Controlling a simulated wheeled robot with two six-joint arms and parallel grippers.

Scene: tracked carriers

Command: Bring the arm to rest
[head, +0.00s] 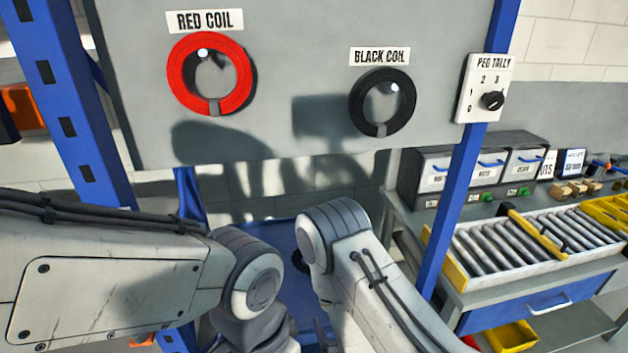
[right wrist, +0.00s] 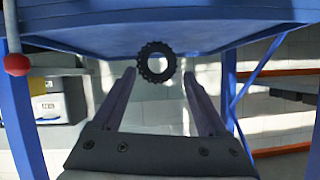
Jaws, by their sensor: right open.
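My right gripper (right wrist: 159,74) shows in the right wrist view with its two fingers apart and nothing held between them. A dark, notched ring (right wrist: 156,62) appears beyond the fingertips, below a blue panel (right wrist: 200,30); I cannot tell its distance. In the head view my two arms are bent at the bottom, the left one reaching in from the left. My right gripper is hidden there, and I cannot make out my left gripper.
A grey board (head: 290,60) carries a red coil (head: 178,75) and a black coil (head: 360,100) on pegs. A tally dial (head: 491,100) is on the blue post (head: 462,180). A roller bench (head: 480,297) stands at right. A red ball knob (right wrist: 17,64) is left of my right gripper.

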